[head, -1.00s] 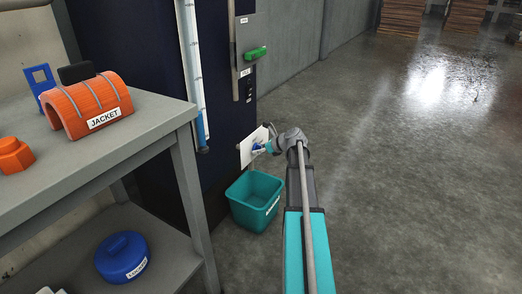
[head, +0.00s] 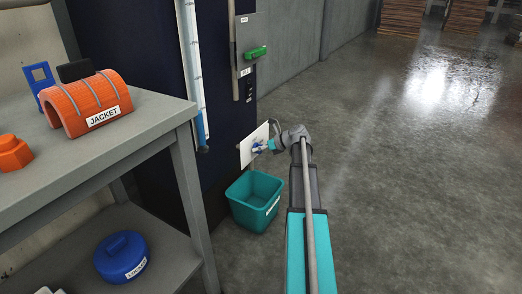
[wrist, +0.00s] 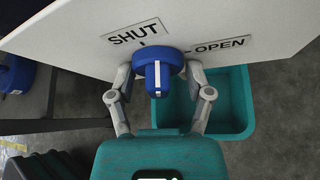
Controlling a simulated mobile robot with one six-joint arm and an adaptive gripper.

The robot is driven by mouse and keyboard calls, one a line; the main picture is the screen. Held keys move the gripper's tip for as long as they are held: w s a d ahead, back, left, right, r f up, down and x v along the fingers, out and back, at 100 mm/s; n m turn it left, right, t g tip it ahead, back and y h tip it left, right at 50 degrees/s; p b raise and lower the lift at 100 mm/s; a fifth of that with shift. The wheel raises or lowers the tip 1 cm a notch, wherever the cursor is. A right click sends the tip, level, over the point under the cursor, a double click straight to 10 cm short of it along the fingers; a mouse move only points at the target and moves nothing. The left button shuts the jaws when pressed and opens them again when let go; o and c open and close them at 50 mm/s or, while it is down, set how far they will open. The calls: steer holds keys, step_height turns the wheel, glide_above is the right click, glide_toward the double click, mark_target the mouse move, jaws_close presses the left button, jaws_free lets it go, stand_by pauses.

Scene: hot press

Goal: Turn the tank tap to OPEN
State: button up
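The tank tap (wrist: 157,77) is a blue knob with a raised handle on a white plate (wrist: 80,32). A white line on its handle lines up with the tick under the SHUT label (wrist: 135,34). The OPEN label (wrist: 221,45) is to the right. My gripper (wrist: 159,76) is open, with one finger on each side of the tap. A gap shows between the fingers and the handle; whether the fingertips touch the round base I cannot tell. In the head view my gripper (head: 266,146) is small at the white plate (head: 252,146).
A teal bin (head: 256,199) stands on the floor below the plate. A grey shelf table (head: 150,129) with an orange jacket piece (head: 87,102) and a blue lidded item (head: 121,257) is at the left. A green handle (head: 255,53) is on the panel above. The floor at the right is clear.

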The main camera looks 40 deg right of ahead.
steer(key=o, duration=0.3)
steer(key=shift+s, duration=0.1)
steer(key=shift+s+d, duration=0.4)
steer(key=shift+s, duration=0.5)
steer(key=shift+s+d, duration=0.35)
steer(key=shift+s, duration=0.6)
steer(key=shift+s+d, duration=0.4)
steer(key=shift+s, duration=0.5)
steer(key=shift+s, duration=0.1)
